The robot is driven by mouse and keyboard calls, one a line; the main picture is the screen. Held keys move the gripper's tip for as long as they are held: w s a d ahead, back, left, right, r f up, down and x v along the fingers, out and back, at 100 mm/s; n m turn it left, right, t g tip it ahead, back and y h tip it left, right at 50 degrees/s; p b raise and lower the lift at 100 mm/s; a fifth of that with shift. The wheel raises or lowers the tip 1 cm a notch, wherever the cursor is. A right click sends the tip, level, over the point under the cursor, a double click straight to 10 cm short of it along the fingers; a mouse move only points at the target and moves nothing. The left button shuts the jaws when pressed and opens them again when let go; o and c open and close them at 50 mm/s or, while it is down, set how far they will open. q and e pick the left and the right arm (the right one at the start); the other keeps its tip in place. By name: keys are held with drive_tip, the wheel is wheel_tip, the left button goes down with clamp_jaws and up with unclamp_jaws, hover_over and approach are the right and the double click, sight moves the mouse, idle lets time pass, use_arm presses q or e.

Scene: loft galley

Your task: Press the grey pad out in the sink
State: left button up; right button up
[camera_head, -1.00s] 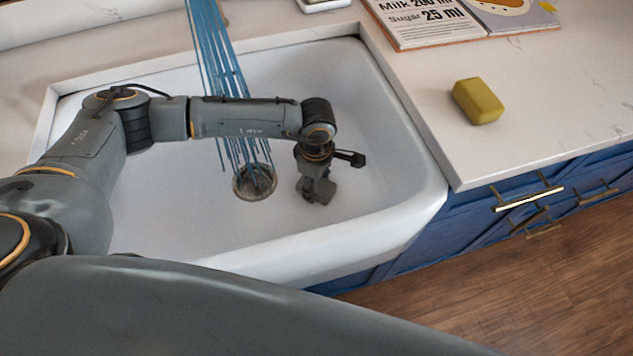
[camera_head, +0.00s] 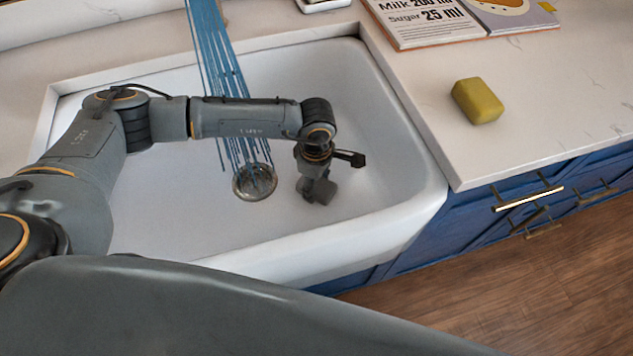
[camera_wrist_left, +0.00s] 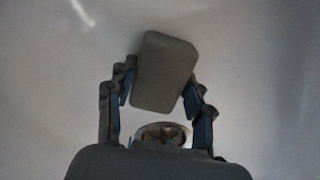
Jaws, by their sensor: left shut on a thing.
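The grey pad (camera_wrist_left: 164,72) is between the fingers of my left gripper (camera_wrist_left: 158,97) in the left wrist view, slightly tilted. In the head view the left gripper (camera_head: 315,190) points down inside the white sink (camera_head: 350,100), right of the drain (camera_head: 254,182). The pad (camera_head: 323,191) shows there as a small dark grey block at the fingertips, partly hidden by them. The gripper is shut on the pad. Whether the pad touches the sink floor I cannot tell. My right gripper is in neither view.
Blue streams of water (camera_head: 225,75) fall over the drain, left of the gripper and behind my forearm. A yellow sponge (camera_head: 477,101) lies on the right counter (camera_head: 560,100). An open recipe book (camera_head: 430,22) lies at the back. The sink's right wall is close to the gripper.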

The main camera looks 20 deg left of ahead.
sight(316, 184)
use_arm(q)
drive_tip(key=shift+s+f, duration=0.15)
drive_tip(key=shift+s, duration=0.05)
drive_tip(key=shift+w+r+p, duration=0.15)
drive_tip(key=shift+r+p, duration=0.5)
drive_tip(key=shift+r, duration=0.3)
drive_tip(key=shift+r+p, duration=2.3)
drive_tip(key=shift+r, duration=1.9)
